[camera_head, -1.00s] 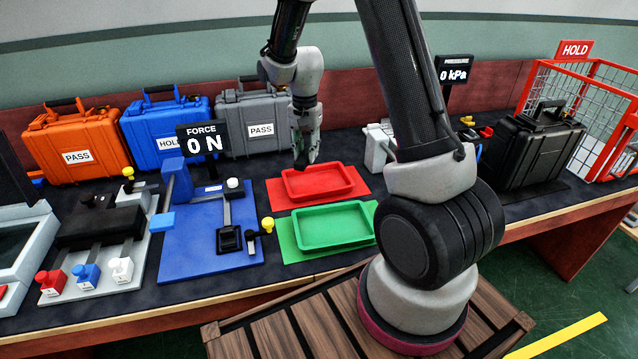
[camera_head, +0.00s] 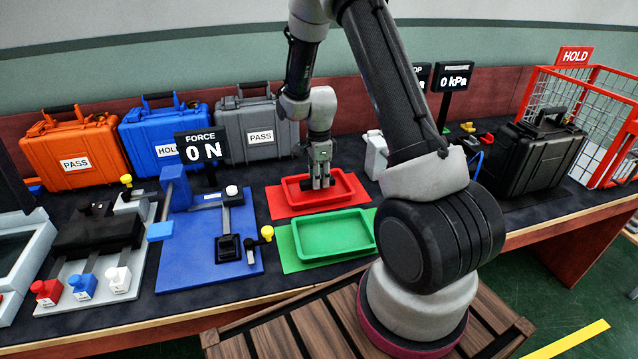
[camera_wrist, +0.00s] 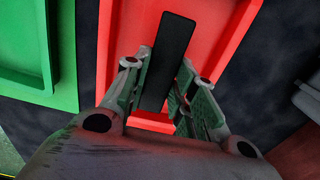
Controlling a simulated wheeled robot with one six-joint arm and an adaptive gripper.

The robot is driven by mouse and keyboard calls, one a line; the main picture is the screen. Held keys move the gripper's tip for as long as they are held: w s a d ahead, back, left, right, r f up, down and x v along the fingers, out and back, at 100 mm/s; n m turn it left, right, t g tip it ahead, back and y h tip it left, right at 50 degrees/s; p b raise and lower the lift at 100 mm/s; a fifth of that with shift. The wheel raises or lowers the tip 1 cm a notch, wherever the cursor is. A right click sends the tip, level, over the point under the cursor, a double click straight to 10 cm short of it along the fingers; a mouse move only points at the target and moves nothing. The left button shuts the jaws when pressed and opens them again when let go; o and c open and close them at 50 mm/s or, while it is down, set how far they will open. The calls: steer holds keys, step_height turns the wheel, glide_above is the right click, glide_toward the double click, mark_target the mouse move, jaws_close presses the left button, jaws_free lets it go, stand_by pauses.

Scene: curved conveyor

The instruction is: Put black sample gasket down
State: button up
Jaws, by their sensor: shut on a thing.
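The black gasket (camera_wrist: 170,55) shows in the wrist view as a dark flat strip between my two fingers. My gripper (camera_head: 319,183) is over the red tray (camera_head: 289,189) in the head view, fingers pointing down. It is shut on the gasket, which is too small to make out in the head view. In the wrist view the red tray (camera_wrist: 222,20) lies below the gasket and fingers. Whether the gasket touches the tray floor, I cannot tell.
A green tray (camera_head: 331,254) sits just in front of the red one. A blue test stand (camera_head: 180,262) with a force display (camera_head: 202,148) is to the left. Orange, blue and grey cases (camera_head: 257,122) line the back. A black case (camera_head: 540,155) is at right.

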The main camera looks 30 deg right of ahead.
steer(key=shift+f, duration=1)
steer(key=o, duration=1)
steer(key=shift+f, duration=0.1)
steer(key=shift+o, duration=0.2)
steer(key=s+r+n+t, duration=0.1)
steer(key=s+r+n, duration=0.25)
steer(key=r, duration=0.95)
steer(key=s+r+n+t, duration=0.1)
steer(key=s+r+n, duration=0.25)
steer(key=r, duration=0.95)
steer(key=s+r+n, duration=0.2)
steer(key=s+n, duration=0.2)
steer(key=s, duration=0.3)
steer(key=s+r+n+t, duration=0.1)
steer(key=s+r+n, duration=0.2)
steer(key=s, duration=0.4)
steer(key=s+r+n+t, duration=0.1)
steer(key=s+r+n, duration=0.2)
steer(key=s+n, duration=0.3)
steer(key=shift+s+a, duration=0.4)
steer(key=shift+s, duration=0.4)
